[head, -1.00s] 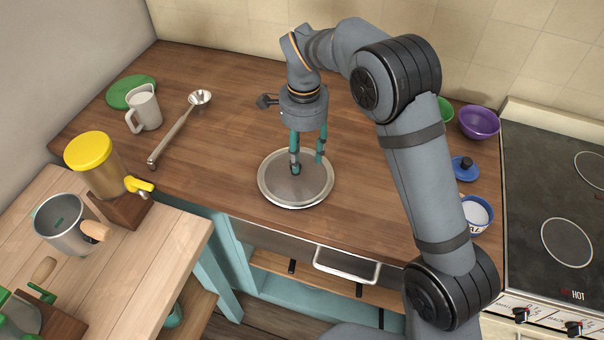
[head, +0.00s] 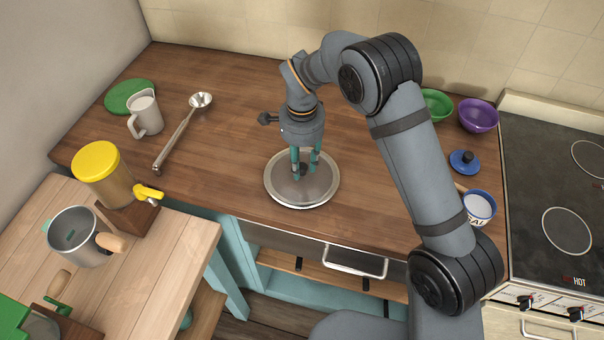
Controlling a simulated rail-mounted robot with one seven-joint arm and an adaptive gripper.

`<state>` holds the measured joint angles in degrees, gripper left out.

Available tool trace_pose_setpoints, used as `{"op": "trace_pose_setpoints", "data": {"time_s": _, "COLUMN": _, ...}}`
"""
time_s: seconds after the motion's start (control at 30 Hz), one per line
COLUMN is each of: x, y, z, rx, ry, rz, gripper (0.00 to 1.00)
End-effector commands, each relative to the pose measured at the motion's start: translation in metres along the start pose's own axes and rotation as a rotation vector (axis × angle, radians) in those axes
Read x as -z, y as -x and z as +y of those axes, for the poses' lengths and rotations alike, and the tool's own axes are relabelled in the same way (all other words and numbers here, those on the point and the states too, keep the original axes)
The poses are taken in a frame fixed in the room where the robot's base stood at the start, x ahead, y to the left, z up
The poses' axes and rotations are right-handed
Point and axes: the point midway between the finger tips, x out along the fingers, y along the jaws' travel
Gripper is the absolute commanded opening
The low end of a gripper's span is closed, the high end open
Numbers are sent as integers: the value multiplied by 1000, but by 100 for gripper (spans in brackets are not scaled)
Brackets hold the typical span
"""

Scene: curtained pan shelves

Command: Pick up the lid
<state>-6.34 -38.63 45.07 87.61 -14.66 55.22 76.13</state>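A round grey lid (head: 327,190) with a paler rim lies flat on the wooden counter, in the middle of the head view. My gripper (head: 304,173) points down over its centre, with its teal fingers low on both sides of a small dark part that looks like the knob. A narrow gap shows between the fingers. I cannot tell whether they touch the knob. A smaller blue lid (head: 459,165) with a black knob lies to the right on the counter.
A ladle (head: 180,138), a jug (head: 146,115) and a green disc (head: 129,96) are left. Counter around the grey lid is clear.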

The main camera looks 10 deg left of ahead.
Motion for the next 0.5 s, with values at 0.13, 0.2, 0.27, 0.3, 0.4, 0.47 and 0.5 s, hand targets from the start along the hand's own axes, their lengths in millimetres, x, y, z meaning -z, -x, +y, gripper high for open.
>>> {"op": "trace_pose_setpoints", "data": {"time_s": 0.13, "x": 0, "y": 0, "z": 0, "rx": 0, "ry": 0, "rz": 0, "gripper": 20}}
{"op": "trace_pose_setpoints", "data": {"time_s": 0.2, "x": 0, "y": 0, "z": 0, "rx": 0, "ry": 0, "rz": 0, "gripper": 16}}
{"op": "trace_pose_setpoints", "data": {"time_s": 0.27, "x": 0, "y": 0, "z": 0, "rx": 0, "ry": 0, "rz": 0, "gripper": 13}}
{"op": "trace_pose_setpoints", "data": {"time_s": 0.3, "x": 0, "y": 0, "z": 0, "rx": 0, "ry": 0, "rz": 0, "gripper": 10}}
{"op": "trace_pose_setpoints", "data": {"time_s": 0.4, "x": 0, "y": 0, "z": 0, "rx": 1, "ry": 0, "rz": 0, "gripper": 4}}
{"op": "trace_pose_setpoints", "data": {"time_s": 0.47, "x": 0, "y": 0, "z": 0, "rx": 1, "ry": 0, "rz": 0, "gripper": 1}}
{"op": "trace_pose_setpoints", "data": {"time_s": 0.5, "x": 0, "y": 0, "z": 0, "rx": 1, "ry": 0, "rz": 0, "gripper": 0}}
